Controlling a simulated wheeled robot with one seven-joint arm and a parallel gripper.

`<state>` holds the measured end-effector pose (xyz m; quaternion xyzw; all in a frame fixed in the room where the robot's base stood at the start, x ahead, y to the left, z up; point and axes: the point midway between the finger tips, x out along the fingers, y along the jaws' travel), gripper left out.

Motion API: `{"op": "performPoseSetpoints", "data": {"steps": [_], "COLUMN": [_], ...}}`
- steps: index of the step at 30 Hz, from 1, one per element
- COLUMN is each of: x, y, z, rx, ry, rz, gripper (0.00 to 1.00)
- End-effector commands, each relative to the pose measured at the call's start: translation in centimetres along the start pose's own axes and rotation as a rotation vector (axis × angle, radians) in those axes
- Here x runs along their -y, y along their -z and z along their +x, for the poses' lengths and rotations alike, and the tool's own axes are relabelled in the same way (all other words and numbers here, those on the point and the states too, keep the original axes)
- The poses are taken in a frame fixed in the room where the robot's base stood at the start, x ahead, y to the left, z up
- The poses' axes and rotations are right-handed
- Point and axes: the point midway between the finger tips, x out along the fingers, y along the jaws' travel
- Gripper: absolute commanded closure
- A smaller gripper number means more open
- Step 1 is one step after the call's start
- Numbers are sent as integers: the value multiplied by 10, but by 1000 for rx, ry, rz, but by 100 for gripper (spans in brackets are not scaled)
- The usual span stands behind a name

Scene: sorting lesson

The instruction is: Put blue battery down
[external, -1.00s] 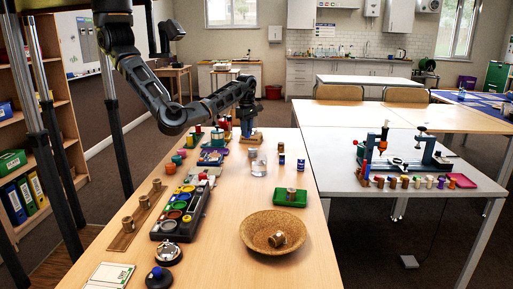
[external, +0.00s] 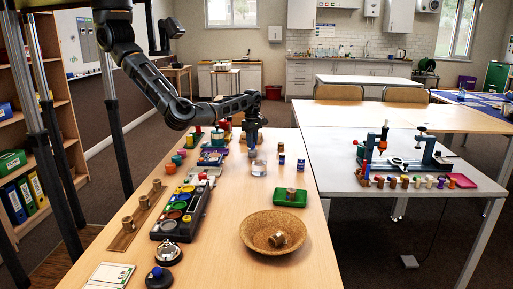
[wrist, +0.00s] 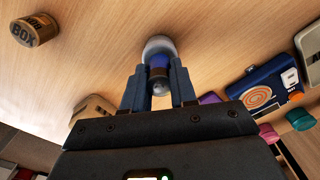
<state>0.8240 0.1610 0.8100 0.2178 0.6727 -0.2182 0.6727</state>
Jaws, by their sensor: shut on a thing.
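A blue battery (wrist: 158,72) with a silver end shows in the wrist view between the two fingers of my gripper (wrist: 159,88). My gripper is shut on it. A pale round rim of the clear glass jar (wrist: 159,44) shows just beyond the battery. In the external view my gripper (external: 253,150) points down directly above the glass jar (external: 258,168) on the wooden table. The held battery is too small to make out there. I cannot tell whether its lower end is inside the jar.
Two small blue-and-white cylinders (external: 281,159) (external: 300,166) stand right of the jar. A woven bowl (external: 262,224) and a dark tray of colored cups (external: 183,212) are nearer. A blue box with an orange target (wrist: 265,92) lies right in the wrist view.

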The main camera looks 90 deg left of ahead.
Motion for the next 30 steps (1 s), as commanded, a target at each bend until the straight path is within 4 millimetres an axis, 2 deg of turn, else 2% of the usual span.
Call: {"op": "performPoseSetpoints", "data": {"steps": [5,6,13,23,26,30], "x": [0,0,0,0,-1,-1], "y": [0,0,0,0,0,0], "z": [4,3,3,-3,-13,-39], "rx": [0,0,0,0,0,2], "ry": [0,0,0,-1,-2,-4], "rz": [1,1,1,0,1,-1], "gripper": [100,70,48,48,48,48]}}
